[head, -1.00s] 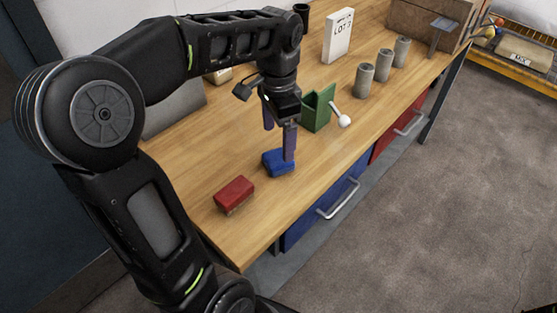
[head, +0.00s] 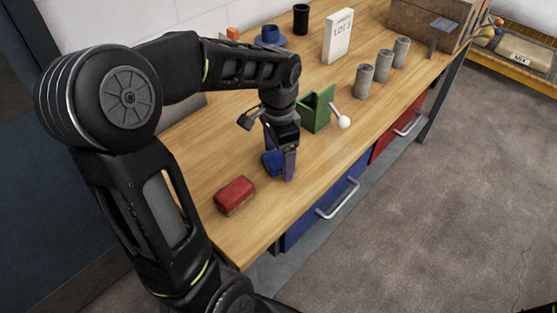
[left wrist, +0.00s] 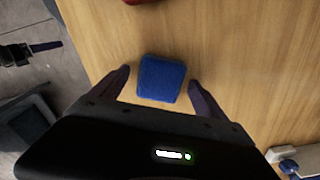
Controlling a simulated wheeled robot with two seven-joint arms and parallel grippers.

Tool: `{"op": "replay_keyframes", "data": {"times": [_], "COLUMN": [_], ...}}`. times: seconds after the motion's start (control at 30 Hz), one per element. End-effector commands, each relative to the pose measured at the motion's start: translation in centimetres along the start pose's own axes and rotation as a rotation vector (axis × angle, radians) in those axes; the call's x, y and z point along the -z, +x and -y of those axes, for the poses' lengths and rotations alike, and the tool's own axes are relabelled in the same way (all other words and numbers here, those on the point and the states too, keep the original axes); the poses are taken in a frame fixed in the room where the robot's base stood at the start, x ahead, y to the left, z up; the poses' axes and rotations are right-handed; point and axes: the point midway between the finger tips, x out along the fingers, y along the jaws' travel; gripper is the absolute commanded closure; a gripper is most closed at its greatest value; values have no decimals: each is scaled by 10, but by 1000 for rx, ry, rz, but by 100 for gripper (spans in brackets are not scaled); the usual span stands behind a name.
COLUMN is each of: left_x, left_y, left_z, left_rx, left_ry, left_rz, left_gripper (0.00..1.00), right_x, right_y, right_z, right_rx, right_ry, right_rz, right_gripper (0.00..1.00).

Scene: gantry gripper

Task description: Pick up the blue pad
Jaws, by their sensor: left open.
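The blue pad (head: 270,163) lies on the wooden workbench, partly hidden behind my left gripper in the head view. In the left wrist view the blue pad (left wrist: 161,78) shows whole, between the two fingers. My left gripper (head: 279,174) is low over the bench with its fingers pointing down on either side of the pad. The left wrist view shows its open fingers (left wrist: 158,80) with a gap between each finger and the pad. My right gripper is not recognisable in the head view.
A red block (head: 235,194) lies just left of the pad. A green open box (head: 317,108) with a white-knobbed lever (head: 343,121) stands behind it. Several grey cylinders (head: 364,80) and a white LOT sign (head: 338,36) stand farther back. The bench's front edge is close.

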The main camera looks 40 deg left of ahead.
Motion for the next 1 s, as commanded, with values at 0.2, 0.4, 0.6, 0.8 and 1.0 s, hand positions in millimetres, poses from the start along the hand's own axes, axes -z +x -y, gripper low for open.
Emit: {"op": "replay_keyframes", "data": {"times": [0.2,0.4,0.6,0.8,1.0], "left_x": [0,0,0,0,0], "left_y": [0,0,-1,-1,-1], "left_z": [0,0,0,0,0], "left_rx": [1,1,1,1,1], "left_ry": [0,0,0,0,0], "left_rz": [0,0,-1,-1,0], "left_gripper": [15,15,24,40,56], "right_x": [0,0,0,0,0], "right_y": [0,0,0,0,0], "right_z": [0,0,0,0,0], "right_rx": [0,0,0,0,0], "right_ry": [0,0,0,0,0], "right_rz": [0,0,0,0,0], "right_gripper": [20,20,20,20,20]}}
